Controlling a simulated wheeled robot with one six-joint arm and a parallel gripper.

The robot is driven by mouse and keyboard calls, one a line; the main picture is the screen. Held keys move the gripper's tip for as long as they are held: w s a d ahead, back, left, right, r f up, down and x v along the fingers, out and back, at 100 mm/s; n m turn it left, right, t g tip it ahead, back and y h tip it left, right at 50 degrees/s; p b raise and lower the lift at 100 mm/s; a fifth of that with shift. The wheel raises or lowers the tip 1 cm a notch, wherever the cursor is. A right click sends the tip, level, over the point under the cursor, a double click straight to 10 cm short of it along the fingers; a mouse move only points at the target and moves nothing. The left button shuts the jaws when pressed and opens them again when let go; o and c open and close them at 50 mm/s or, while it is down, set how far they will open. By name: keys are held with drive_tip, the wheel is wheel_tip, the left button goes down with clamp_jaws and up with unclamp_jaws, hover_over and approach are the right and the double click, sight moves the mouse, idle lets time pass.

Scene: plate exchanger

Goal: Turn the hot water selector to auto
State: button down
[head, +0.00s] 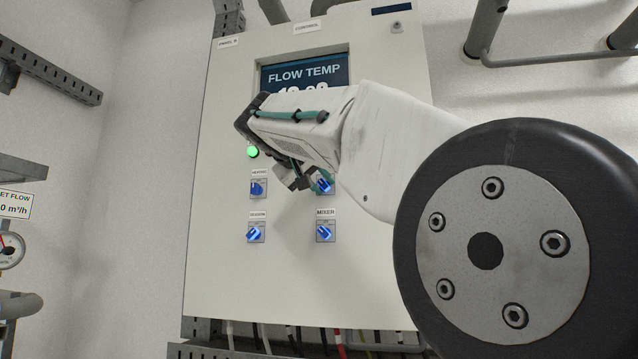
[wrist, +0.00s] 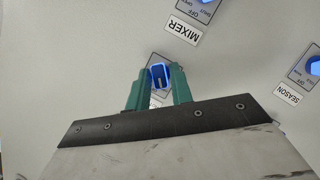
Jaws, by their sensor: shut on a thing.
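In the head view my gripper (head: 316,184) is at the upper right selector of the cabinet's lower group, a blue knob (head: 325,186) above the one marked MIXER. Its own label is hidden by my gripper, so I cannot read its name or position marks. In the wrist view the two green fingers of my gripper (wrist: 158,84) are shut on this blue knob (wrist: 160,75), one finger on each side. The knob's light pointer line shows between the fingertips.
The white cabinet (head: 225,275) also bears selectors marked HEATING (head: 257,189), SEASON (head: 255,234) and MIXER (head: 324,233). A green lamp (head: 253,151) is lit. The FLOW TEMP display (head: 304,73) is partly covered by my arm. Cables hang below; pipes run upper right.

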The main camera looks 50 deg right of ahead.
drive_tip(key=m+t+y, duration=0.1)
drive_tip(key=m, duration=0.2)
drive_tip(key=shift+s+t, duration=0.1)
drive_tip(key=shift+t, duration=0.2)
drive_tip(key=m+t+y, duration=0.1)
drive_tip(key=m, duration=0.2)
drive_tip(key=shift+s+d+t, duration=0.1)
drive_tip(key=shift+s+t, duration=0.05)
drive_tip(key=shift+t, duration=0.25)
drive_tip(key=m+t, duration=0.2)
drive_tip(key=m, duration=0.1)
drive_tip(key=shift+s+f+y, duration=0.1)
drive_tip(key=shift+y, duration=0.2)
drive_tip(key=shift+m+t, duration=1)
drive_tip(key=shift+m, duration=0.3)
drive_tip(key=c, duration=1.4)
unclamp_jaws()
drive_tip(key=shift+c, duration=0.2)
